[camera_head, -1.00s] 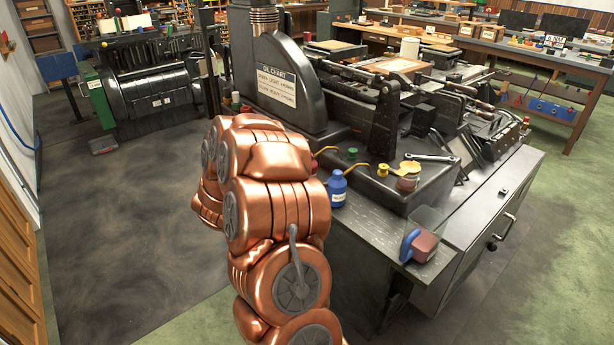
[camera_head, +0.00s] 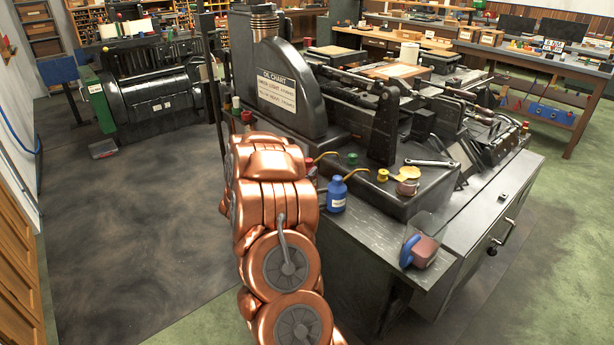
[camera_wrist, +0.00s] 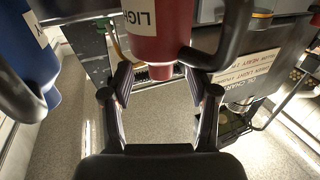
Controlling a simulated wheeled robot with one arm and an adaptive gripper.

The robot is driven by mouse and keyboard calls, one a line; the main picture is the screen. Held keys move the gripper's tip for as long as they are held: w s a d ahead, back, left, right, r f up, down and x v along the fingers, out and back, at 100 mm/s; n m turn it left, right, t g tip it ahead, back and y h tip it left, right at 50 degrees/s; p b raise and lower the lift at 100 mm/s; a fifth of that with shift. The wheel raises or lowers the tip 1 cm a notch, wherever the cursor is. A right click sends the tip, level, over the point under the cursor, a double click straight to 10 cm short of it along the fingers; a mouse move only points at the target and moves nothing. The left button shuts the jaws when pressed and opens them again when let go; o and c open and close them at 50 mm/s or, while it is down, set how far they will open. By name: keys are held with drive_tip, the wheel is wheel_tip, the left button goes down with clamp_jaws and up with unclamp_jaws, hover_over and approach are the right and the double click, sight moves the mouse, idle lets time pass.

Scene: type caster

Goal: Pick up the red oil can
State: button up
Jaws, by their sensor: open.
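In the head view, only a sliver of the red can (camera_head: 311,170) shows beside my arm, with an orange-yellow spout. My arm hides my gripper there.
A blue oil can (camera_head: 337,195) stands close beside the red one and also shows at the left of the wrist view (camera_wrist: 25,55). Behind are a green cap (camera_head: 352,159), a yellow spool (camera_head: 383,175) and a wrench (camera_head: 430,162). The oil chart machine (camera_head: 310,115) rises behind.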

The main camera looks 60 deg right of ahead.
drive_tip(key=shift+w+d+r, duration=0.1)
drive_tip(key=shift+d, duration=1.1)
clamp_jaws()
